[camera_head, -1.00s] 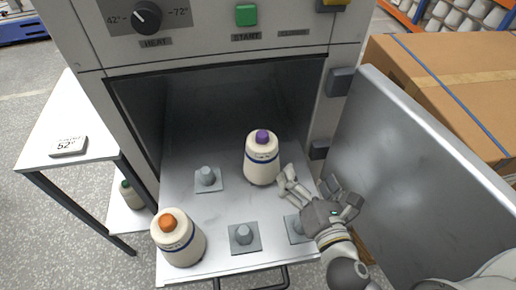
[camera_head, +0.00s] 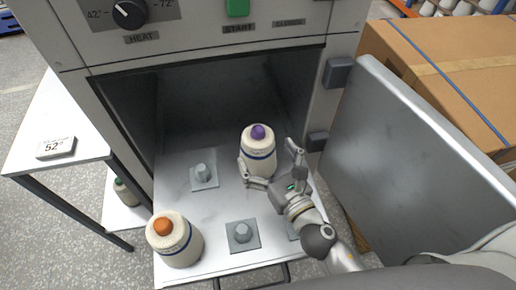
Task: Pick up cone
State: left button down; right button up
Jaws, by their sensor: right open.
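A white cone with a purple top and a blue band (camera_head: 259,155) stands upright on the metal tray (camera_head: 205,238) in the open heating cabinet. My right gripper (camera_head: 272,165) is open at this cone, one finger at its lower left front and the other to its right. I cannot tell whether the fingers touch it. A second white cone with an orange top and a blue band (camera_head: 175,243) stands at the tray's front left corner. My left gripper is not in view.
Grey pegs on square plates stand free at the left (camera_head: 204,176) and front (camera_head: 242,235) of the tray. The open cabinet door (camera_head: 405,165) is close to the right of my arm. A side table (camera_head: 60,125) with a "52°" sign stands at left.

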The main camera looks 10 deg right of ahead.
aim_at(258, 139)
jog(key=shift+w+r, duration=0.15)
jog(key=shift+w, duration=0.3)
jog(key=p+x, duration=0.1)
jog(key=x, duration=0.2)
jog(key=shift+w+d, duration=0.15)
jog(key=shift+w, duration=0.5)
jog(key=shift+c, duration=0.4)
jog(key=c, duration=1.4)
jog(key=shift+c, duration=1.1)
jog(key=shift+p, duration=0.4)
